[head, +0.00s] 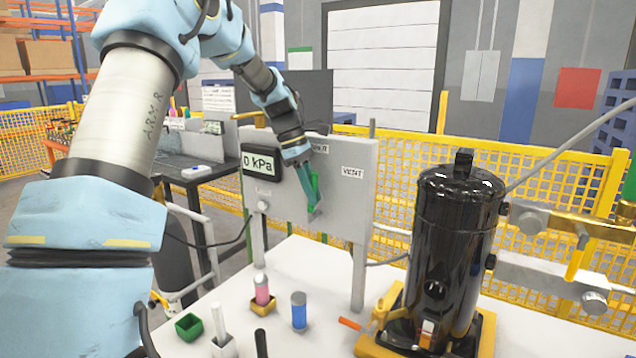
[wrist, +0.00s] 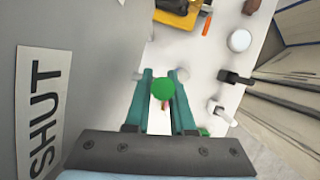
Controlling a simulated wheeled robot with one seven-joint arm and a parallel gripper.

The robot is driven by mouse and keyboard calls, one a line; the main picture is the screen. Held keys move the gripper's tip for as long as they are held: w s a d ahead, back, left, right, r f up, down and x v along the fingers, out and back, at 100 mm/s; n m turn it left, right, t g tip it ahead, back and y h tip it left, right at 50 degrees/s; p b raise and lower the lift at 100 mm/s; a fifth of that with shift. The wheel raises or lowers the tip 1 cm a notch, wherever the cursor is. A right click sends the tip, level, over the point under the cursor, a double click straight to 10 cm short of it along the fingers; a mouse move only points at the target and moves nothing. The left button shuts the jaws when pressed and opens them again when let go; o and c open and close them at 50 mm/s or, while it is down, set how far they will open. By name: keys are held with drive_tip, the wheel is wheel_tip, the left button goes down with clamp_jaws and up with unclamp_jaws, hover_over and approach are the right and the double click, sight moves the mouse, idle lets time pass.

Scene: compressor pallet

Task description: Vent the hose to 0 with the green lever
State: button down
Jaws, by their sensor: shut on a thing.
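The grey panel (head: 346,200) stands upright on posts, with a display (head: 261,163) that reads 0 kPa. The green lever (head: 315,184) is on the panel's face, left of the VENT label (head: 352,172). A second label, SHUT (wrist: 42,115), is large in the wrist view and partly covered by my arm in the head view. My gripper (head: 312,206) is at the lever, its teal fingers shut on it. In the wrist view the lever's round green end (wrist: 163,89) sits between the fingers. The lever's pivot and exact angle are hidden.
A black compressor (head: 455,250) stands on a yellow base to the right. On the white table are a pink vial (head: 262,291), a blue vial (head: 299,312), a green box (head: 188,326) and a white holder (head: 222,345). Yellow mesh fencing (head: 400,180) runs behind the panel.

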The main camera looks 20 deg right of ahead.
drive_tip(key=shift+w+a+r+g+h+p, duration=0.1)
drive_tip(key=shift+w+a+g+h+p, duration=0.35)
drive_tip(key=shift+p, duration=0.2)
drive_tip(key=c, duration=0.8)
unclamp_jaws()
drive_tip(key=shift+d, duration=0.1)
drive_tip(key=shift+o, duration=0.2)
drive_tip(key=b+v, duration=0.2)
drive_tip(key=v, duration=0.8)
drive_tip(key=shift+w+r, duration=0.2)
drive_tip(key=shift+r, duration=0.05)
drive_tip(key=shift+a, duration=0.25)
